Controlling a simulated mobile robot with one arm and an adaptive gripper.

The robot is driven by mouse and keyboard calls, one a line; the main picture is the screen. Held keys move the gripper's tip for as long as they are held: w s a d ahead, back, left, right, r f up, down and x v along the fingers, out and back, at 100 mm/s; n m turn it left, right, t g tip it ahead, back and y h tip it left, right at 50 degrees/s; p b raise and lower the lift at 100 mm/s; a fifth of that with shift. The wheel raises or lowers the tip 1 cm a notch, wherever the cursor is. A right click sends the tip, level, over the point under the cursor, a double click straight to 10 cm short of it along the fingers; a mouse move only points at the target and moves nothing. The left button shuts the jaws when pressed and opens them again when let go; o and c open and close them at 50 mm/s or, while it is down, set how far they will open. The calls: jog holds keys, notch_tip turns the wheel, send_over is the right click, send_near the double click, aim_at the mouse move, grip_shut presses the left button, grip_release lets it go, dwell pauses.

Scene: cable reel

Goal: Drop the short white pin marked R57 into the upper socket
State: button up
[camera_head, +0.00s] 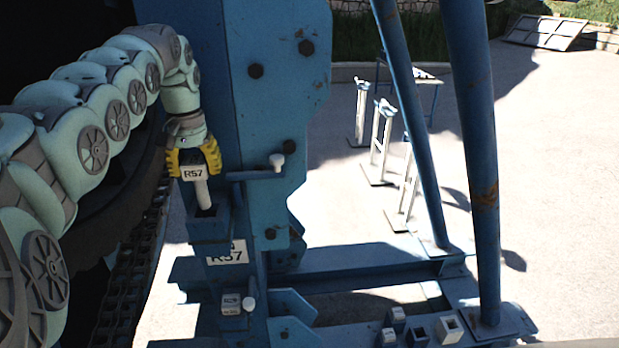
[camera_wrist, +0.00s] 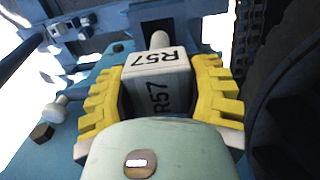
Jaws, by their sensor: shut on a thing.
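My gripper (camera_head: 193,160) has yellow ridged fingers and is shut on the white block head of the pin (camera_head: 194,173), marked R57. The pin is close to upright, with its pale round shaft (camera_head: 202,194) pointing down. The shaft's end is at the mouth of the blue upper socket (camera_head: 208,230); I cannot tell whether it is inside or just above. In the wrist view the head (camera_wrist: 157,80) sits between both yellow fingers (camera_wrist: 160,95), and the shaft reaches toward the socket's dark opening (camera_wrist: 168,27).
A white R57 label (camera_head: 227,253) is on the blue frame below the socket. Lower down is another white marked block (camera_head: 231,303). A blue handle with a white knob (camera_head: 277,161) sticks out right of my gripper. Several small blocks (camera_head: 419,335) stand at the lower right.

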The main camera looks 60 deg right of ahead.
aim_at(206, 206)
jog(key=shift+f+b, duration=0.85)
jog(key=shift+b, duration=0.15)
jog(key=shift+s+b, duration=0.1)
jog(key=shift+b, duration=0.45)
dwell(0.4)
jog(key=shift+f, duration=0.1)
jog(key=shift+f+b, duration=2.9)
jog(key=shift+f, duration=0.25)
jog(key=shift+d+b, duration=0.1)
jog(key=shift+b, duration=0.35)
jog(key=shift+f+b, duration=0.3)
jog(key=shift+b, duration=0.05)
jog(key=shift+f+b, duration=0.25)
jog(key=shift+b, duration=0.05)
jog(key=shift+b, duration=0.35)
